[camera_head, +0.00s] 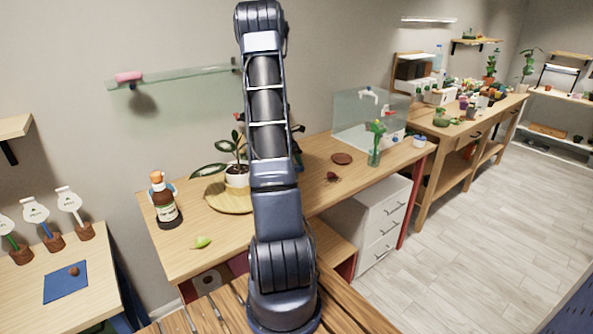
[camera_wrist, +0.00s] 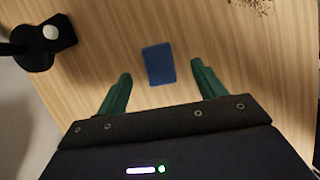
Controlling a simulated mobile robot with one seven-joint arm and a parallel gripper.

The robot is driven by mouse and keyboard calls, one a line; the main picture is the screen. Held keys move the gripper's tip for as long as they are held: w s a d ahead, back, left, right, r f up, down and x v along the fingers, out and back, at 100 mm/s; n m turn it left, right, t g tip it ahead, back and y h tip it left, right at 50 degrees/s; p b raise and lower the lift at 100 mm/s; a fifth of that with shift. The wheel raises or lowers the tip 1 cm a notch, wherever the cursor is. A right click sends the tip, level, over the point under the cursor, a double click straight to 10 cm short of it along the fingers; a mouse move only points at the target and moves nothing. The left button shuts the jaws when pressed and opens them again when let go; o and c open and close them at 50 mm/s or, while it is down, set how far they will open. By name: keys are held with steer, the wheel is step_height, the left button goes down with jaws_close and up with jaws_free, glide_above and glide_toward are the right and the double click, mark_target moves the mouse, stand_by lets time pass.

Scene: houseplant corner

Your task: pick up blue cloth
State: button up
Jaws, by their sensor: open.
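A small flat dark blue cloth (camera_wrist: 159,64) lies on a wooden surface in the wrist view, with nothing on it. My gripper (camera_wrist: 161,72) is open, with green fingers pointing towards the surface. The cloth shows between and slightly beyond the fingertips, and nothing is held. The height of the fingers above it is hard to tell. In the head view my gripper is out of sight. A blue flat piece (camera_head: 66,283) with a small brown ball (camera_head: 73,271) on it lies on the left table there; I cannot tell whether it is the same cloth.
In the wrist view a black object with a white ball (camera_wrist: 51,32) stands at the upper left, and dark crumbs (camera_wrist: 252,4) lie at the top right. In the head view a brown bottle (camera_head: 164,203) and a potted plant (camera_head: 236,174) stand on the middle table.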

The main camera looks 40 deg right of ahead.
steer(key=f, duration=0.4)
steer(key=shift+w+d, duration=0.15)
steer(key=shift+d, duration=0.15)
steer(key=shift+d+f, duration=0.15)
steer(key=shift+f, duration=0.25)
steer(key=shift+c, duration=0.2)
steer(key=c, duration=1)
